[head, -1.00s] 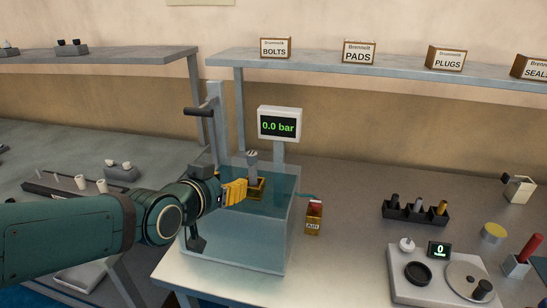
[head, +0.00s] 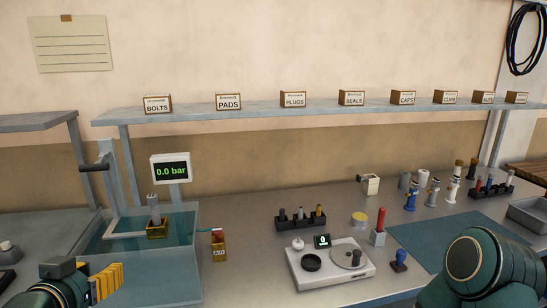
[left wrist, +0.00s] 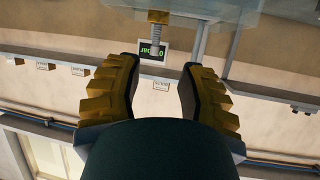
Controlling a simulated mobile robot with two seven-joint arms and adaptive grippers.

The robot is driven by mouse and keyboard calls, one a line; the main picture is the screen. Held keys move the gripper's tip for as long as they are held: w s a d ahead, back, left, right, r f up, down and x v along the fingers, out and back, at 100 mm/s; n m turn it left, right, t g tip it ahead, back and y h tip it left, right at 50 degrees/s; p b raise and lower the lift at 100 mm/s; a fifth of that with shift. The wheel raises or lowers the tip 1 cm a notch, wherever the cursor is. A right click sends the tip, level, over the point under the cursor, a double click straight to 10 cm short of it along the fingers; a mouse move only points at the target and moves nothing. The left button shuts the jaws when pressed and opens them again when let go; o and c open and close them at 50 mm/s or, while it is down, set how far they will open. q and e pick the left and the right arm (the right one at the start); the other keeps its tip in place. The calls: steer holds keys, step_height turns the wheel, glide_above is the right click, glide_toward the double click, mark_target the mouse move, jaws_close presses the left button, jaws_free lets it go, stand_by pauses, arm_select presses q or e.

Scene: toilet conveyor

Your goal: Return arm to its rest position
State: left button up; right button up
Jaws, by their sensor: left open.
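My left gripper (head: 108,280) is at the lower left of the head view, in front of the clear water tank (head: 160,275). It is empty. In the left wrist view its two yellow-padded fingers (left wrist: 160,85) stand apart with nothing between them. A grey cylindrical part (head: 153,208) stands in a brass-coloured holder (head: 157,230) at the tank, apart from the gripper. My right arm (head: 490,268) shows at the lower right of the head view. Its gripper is out of view.
A display (head: 171,170) reading 0.0 bar stands behind the tank, with a lever post (head: 108,180) to its left. A small AIR box (head: 219,247) is right of the tank. A white test device (head: 330,265) and a dark rack (head: 300,218) stand further right.

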arm_select(q)
steer(key=w+d+f+g+h, duration=0.25)
steer(key=d+f, duration=0.25)
steer(key=f, duration=0.7)
steer(key=w+d+f+g+h, duration=0.15)
steer(key=d+f+g, duration=0.35)
steer(key=f, duration=0.6)
steer(key=s+d+f+g, duration=0.2)
steer(key=s+d+f, duration=0.3)
steer(key=f, duration=0.4)
steer(key=s+d+f+g, duration=0.2)
steer(key=s+d+f, duration=0.3)
steer(key=f, duration=0.4)
steer(key=shift+d+f+n+h, duration=0.3)
steer(key=shift+d+n+h, duration=0.1)
steer(key=shift+d, duration=0.25)
arm_select(e)
steer(key=shift+s, duration=0.1)
arm_select(q)
steer(key=shift+s+g, duration=0.1)
steer(key=shift+g, duration=0.15)
